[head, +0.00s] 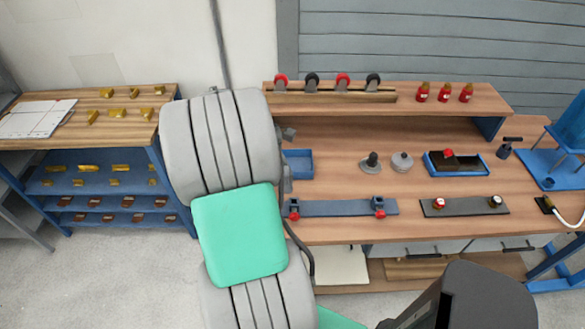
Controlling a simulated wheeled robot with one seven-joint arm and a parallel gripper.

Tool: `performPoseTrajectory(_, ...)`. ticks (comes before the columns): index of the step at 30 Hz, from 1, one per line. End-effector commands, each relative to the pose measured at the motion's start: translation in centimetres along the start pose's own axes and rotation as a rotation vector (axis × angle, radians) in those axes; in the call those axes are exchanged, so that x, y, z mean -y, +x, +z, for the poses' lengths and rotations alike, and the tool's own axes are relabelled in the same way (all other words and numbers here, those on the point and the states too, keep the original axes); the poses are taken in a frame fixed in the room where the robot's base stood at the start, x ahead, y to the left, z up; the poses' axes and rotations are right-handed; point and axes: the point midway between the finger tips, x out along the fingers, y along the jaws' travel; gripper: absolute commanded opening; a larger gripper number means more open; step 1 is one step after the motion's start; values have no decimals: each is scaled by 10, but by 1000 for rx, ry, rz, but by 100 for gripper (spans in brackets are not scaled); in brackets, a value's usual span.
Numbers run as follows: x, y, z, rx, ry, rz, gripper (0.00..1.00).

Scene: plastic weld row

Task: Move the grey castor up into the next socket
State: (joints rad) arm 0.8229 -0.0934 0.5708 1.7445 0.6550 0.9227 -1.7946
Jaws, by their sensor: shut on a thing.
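In the head view, a row of castors stands along a raised shelf at the back of the bench: a red-wheeled one (281,80), a dark grey-wheeled one (312,79), another red one (343,79) and another dark grey one (373,79). They sit behind a wooden strip (330,97). I cannot tell which dark castor is the grey one of the task, and separate sockets are too small to make out. My arm covers the left end of the bench. My gripper cannot be made out; the arm hides the place where it may be.
A blue rack (100,160) stands left. Bare bench top lies right of centre.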

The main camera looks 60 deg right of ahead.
Motion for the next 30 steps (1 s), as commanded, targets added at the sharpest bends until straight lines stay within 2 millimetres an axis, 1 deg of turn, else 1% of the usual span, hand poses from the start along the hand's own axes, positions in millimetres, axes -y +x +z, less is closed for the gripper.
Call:
performPoseTrajectory(1, 0, -1, 14, 0, -6, 3, 0)
performPoseTrajectory(2, 0, 0, 20, -1, -12, 6, 0)
performPoseTrajectory(5, 0, 3, 26, -1, -25, 10, 0)
performPoseTrajectory(11, 0, 14, 21, -1, -27, 10, 0)
performPoseTrajectory(21, 1, 44, 8, -2, -28, 10, 0)
performPoseTrajectory(25, 1, 49, 6, -2, -27, 10, 0)
performPoseTrajectory(30, 1, 48, 6, -2, -27, 10, 0)
